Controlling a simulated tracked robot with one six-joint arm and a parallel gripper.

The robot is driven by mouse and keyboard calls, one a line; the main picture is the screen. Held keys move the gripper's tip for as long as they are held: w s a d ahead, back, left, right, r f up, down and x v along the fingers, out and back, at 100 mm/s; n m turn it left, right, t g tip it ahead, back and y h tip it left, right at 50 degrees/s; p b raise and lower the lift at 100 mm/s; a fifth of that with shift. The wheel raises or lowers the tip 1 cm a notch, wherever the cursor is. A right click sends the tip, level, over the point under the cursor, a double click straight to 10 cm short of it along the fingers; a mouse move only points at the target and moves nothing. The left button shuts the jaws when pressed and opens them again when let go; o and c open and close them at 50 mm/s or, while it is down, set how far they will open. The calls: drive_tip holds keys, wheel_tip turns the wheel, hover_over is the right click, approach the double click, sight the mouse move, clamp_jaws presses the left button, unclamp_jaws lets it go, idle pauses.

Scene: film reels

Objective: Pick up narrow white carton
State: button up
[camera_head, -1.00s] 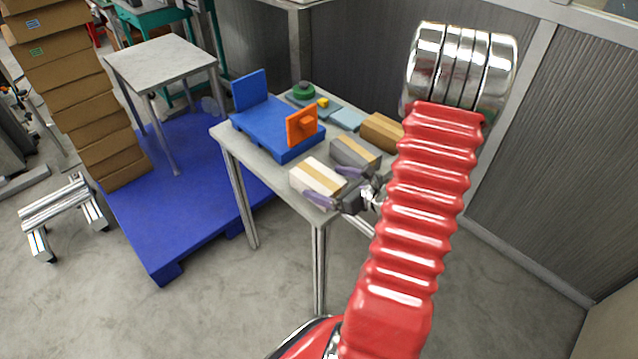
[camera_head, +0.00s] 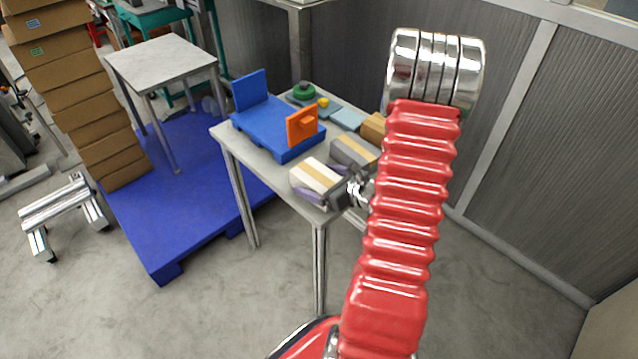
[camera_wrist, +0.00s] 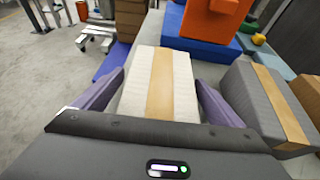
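The narrow white carton (camera_head: 316,178), with a tan tape band along its top, lies on the front corner of the grey table (camera_head: 231,139). In the wrist view the white carton (camera_wrist: 183,87) lies between the two purple fingers of my gripper (camera_wrist: 160,98). The fingers are apart, one on each side of the carton. A gap shows beside the left finger; I cannot tell whether the right one touches. In the head view my gripper (camera_head: 322,183) is at the carton, partly hidden by the carton and my arm.
A grey carton (camera_head: 354,151) with tan tape stands close on the right, also in the wrist view (camera_wrist: 257,98). A brown carton (camera_head: 372,127) is behind it. A blue platform (camera_head: 262,121) with an orange block (camera_head: 300,127) stands behind the white carton.

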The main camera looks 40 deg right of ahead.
sight(323, 173)
drive_tip(key=c, duration=1.3)
drive_tip(key=shift+r, duration=0.15)
drive_tip(key=shift+c, duration=0.2)
drive_tip(key=shift+r, duration=4.9)
drive_tip(key=shift+s+d+f+m+h, duration=0.15)
drive_tip(key=shift+d+h, duration=0.15)
drive_tip(key=shift+d, duration=0.15)
drive_tip(key=shift+d+f+m+h, duration=0.15)
drive_tip(key=shift+d+h, duration=0.15)
drive_tip(key=shift+d, duration=0.1)
drive_tip(key=shift+d+h, duration=0.1)
drive_tip(key=shift+h, duration=0.2)
drive_tip(key=w+a+r+n+y, duration=0.1)
drive_tip(key=w+a, duration=0.2)
drive_tip(key=a, duration=0.8)
drive_tip(key=w+a+n+y, duration=0.1)
drive_tip(key=w+a, duration=0.3)
drive_tip(key=a, duration=0.7)
drive_tip(key=w+a+r+n+y, duration=0.1)
drive_tip(key=w+a+y, duration=0.2)
drive_tip(key=a, duration=0.8)
drive_tip(key=shift+w+r, duration=0.35)
drive_tip(key=shift+w, duration=0.25)
